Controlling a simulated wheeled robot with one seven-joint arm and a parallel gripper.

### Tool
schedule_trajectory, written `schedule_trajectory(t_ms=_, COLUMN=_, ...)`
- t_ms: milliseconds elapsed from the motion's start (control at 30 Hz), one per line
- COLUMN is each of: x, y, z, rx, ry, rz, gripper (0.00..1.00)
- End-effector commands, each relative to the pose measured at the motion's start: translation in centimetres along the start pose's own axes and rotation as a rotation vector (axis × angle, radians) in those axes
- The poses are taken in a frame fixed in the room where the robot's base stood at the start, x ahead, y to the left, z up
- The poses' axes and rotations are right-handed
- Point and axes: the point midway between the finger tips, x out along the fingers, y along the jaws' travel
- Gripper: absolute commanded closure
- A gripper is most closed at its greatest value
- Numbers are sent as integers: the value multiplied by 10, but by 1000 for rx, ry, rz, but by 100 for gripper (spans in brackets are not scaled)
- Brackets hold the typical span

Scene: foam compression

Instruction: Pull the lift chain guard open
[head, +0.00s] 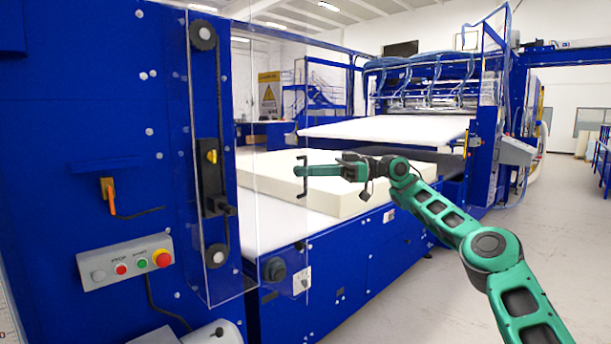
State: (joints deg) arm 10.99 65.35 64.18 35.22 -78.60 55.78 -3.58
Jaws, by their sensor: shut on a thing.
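The lift chain guard (270,215) is a clear panel at the front of the blue machine column, left of centre in the head view. It stands out to the right of the chain housing, its outline faint against the white slab behind. A thin black upright handle (303,192) is at its right side. My green gripper (300,171) reaches in from the right and is shut on this handle. The fingertips are small and partly hard to make out. The lift chain (187,110) runs vertically between two black sprockets left of the panel, behind clear plastic.
A control box (126,263) with buttons and an orange-handled switch (108,195) are on the blue column at left. A cream foam slab (355,200) lies on the conveyor behind my gripper. Grey floor (560,240) is open at right.

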Motion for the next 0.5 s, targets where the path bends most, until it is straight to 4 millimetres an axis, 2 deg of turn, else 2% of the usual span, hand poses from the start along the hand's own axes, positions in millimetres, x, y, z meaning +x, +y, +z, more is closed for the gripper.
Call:
schedule_trajectory(t_ms=300, x=-4, y=0, z=4, rx=7, ry=-6, rz=3, gripper=100)
schedule_trajectory(t_ms=333, x=-4, y=0, z=4, rx=7, ry=-6, rz=4, gripper=88)
schedule_trajectory(t_ms=400, x=-5, y=0, z=3, rx=7, ry=-6, rz=5, gripper=72)
schedule_trajectory(t_ms=500, x=-6, y=0, z=2, rx=5, ry=-4, rz=6, gripper=72)
